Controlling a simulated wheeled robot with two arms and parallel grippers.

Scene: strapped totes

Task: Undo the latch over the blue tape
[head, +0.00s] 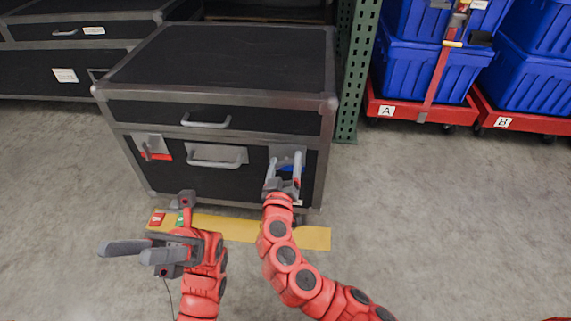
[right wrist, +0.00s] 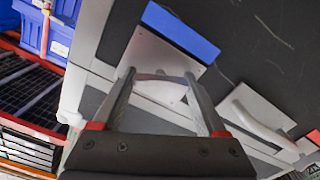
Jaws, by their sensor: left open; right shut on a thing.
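The black case (head: 222,125) with grey metal edges stands on the floor, its front facing me. The right wrist view shows the latch plate (right wrist: 160,55), the blue tape (right wrist: 180,30) and the lever between the fingers. The left latch (head: 150,146) has red tape (head: 160,155). My left gripper (head: 122,250) is open and empty, low in front of the case.
A drawer handle (head: 206,121) and a lower handle (head: 216,156) are on the case front. Yellow floor tape (head: 245,229) lies before it. A green rack post (head: 355,70) stands right of the case. Blue totes (head: 422,70) sit on red dollies to the right.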

